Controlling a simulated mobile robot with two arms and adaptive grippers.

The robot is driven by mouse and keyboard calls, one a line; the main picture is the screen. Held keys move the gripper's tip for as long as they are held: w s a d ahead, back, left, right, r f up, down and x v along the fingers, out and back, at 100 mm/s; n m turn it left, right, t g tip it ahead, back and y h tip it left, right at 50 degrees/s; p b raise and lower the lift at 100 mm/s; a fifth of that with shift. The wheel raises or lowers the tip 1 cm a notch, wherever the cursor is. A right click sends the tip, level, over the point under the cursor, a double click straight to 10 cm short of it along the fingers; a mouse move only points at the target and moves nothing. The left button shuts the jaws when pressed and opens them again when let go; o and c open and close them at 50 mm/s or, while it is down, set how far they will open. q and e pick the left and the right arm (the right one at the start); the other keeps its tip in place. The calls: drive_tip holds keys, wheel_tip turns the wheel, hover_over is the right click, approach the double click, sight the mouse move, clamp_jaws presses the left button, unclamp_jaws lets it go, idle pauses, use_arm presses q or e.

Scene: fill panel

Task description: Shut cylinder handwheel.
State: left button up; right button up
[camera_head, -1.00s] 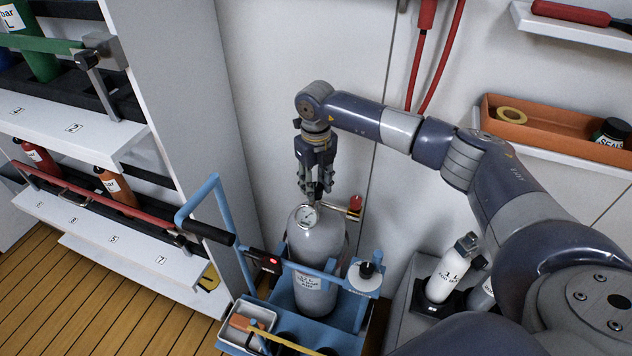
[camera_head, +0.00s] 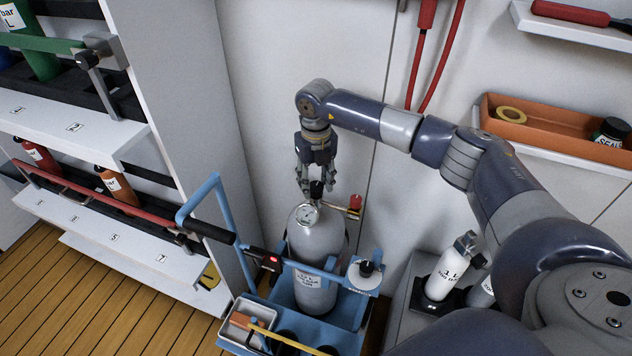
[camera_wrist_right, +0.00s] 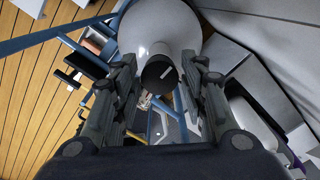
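A grey cylinder (camera_head: 318,242) stands upright in a blue cart. In the right wrist view the dark handwheel (camera_wrist_right: 158,73) lies between the two open fingers, with visible space on both sides. The wheel carries a light mark on its face. My left gripper is in neither view.
The blue cart (camera_head: 343,309) has a raised handle (camera_head: 203,188) at left. A red-ended fitting (camera_head: 355,204) sticks out right of the cylinder top. A small white bottle (camera_head: 448,272) stands at right. A bottle rack fills the left, and a wall is close behind.

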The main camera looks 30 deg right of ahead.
sight(316, 185)
drive_tip(key=shift+s, duration=0.1)
wheel_tip(316, 185, up, 12)
idle(0.7)
drive_tip(key=shift+f, duration=0.1)
idle(0.3)
